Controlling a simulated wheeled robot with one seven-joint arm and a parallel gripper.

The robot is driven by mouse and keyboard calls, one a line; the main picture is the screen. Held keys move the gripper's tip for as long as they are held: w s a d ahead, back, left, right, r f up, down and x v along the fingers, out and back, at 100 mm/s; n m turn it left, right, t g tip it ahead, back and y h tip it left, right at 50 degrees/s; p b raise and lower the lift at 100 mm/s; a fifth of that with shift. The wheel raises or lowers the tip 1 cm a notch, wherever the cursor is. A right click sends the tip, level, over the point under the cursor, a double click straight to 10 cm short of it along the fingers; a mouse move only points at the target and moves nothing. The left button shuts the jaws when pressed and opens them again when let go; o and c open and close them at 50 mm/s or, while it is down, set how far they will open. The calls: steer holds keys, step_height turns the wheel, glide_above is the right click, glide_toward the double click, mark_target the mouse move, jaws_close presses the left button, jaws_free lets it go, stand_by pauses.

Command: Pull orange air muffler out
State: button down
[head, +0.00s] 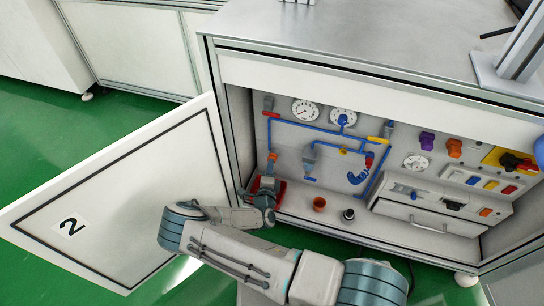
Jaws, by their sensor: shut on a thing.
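My gripper (270,169) reaches into the open cabinet at its left side, fingers pointing up. A small orange piece (272,156), which looks like the orange air muffler, shows at the fingertips, and the gripper is shut on it. It sits below the left end of the blue piping (270,132). The fingers hide most of the muffler, so I cannot tell whether it is still seated in its port.
A red object (281,190) lies beside my gripper. An orange cup (319,203) and a dark round part (348,214) stand on the cabinet floor. The open door (130,190) marked 2 is on the left. A drawer unit (425,222) stands right.

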steer(key=shift+s, duration=0.15)
steer(key=shift+s+a+p, duration=0.25)
steer(key=shift+s+p, duration=0.05)
steer(key=shift+s, duration=0.4)
steer(key=shift+s+a+p, duration=0.25)
steer(key=shift+s, duration=0.4)
steer(key=shift+s+a, duration=0.1)
steer(key=shift+s, duration=0.1)
steer(key=shift+s+a+p, duration=0.25)
steer(key=shift+s, duration=0.35)
steer(key=shift+s+a+p, duration=0.2)
steer(key=shift+s, duration=0.4)
